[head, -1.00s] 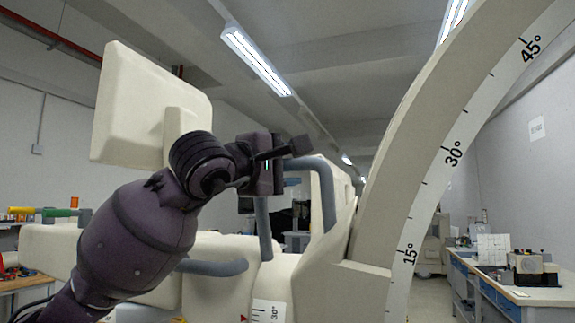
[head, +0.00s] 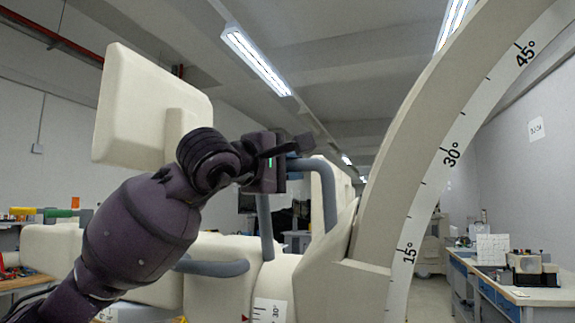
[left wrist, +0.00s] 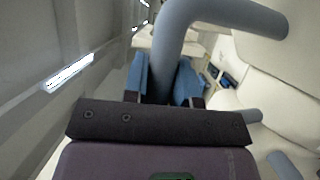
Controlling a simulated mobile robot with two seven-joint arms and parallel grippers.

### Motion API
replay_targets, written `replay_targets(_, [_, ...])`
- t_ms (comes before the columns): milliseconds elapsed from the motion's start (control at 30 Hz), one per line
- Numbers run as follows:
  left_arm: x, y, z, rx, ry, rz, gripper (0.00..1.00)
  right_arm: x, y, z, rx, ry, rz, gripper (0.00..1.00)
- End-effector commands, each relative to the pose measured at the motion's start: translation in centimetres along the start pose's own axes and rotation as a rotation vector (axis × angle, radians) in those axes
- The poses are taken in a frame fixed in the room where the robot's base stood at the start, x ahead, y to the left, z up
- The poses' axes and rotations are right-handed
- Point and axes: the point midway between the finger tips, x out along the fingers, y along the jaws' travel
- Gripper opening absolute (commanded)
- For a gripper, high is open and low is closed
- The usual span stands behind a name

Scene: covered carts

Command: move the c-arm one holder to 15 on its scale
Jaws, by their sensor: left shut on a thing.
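The c-arm one holder (head: 335,270) is a beige block with a blue-grey bent handle (head: 328,195) on top. It bears the large curved c-arm (head: 420,130), whose white scale shows 15°, 30° and 45°. A smaller scale (head: 270,311) marked 30°, with a red pointer (head: 246,318) at its left, shows at the bottom edge. My left gripper (head: 292,165) is shut on the handle near its upper left bend. In the left wrist view, blue finger pads stand either side of the handle tube (left wrist: 180,40). My right gripper is not in view.
A beige panel (head: 150,110) stands behind my left arm. Another blue-grey bar (head: 215,267) lies low beside the holder. A workbench (head: 510,290) with equipment is at the right, and another bench (head: 25,280) at the left. The aisle right of the c-arm looks clear.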

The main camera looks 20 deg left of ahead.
Motion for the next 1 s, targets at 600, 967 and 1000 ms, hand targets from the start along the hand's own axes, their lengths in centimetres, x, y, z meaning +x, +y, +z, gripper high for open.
replay_targets(600, [-0.2, 0.3, -0.1, 0.0, 0.004, 0.007, 0.5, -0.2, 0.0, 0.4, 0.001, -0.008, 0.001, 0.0])
replay_targets(967, [-2.8, 0.2, -0.2, 0.002, 0.005, 0.007, 0.5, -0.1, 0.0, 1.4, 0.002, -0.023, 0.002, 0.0])
replay_targets(1000, [-3.2, 0.2, -0.2, 0.001, 0.005, 0.008, 0.5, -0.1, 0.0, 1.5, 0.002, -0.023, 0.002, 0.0])
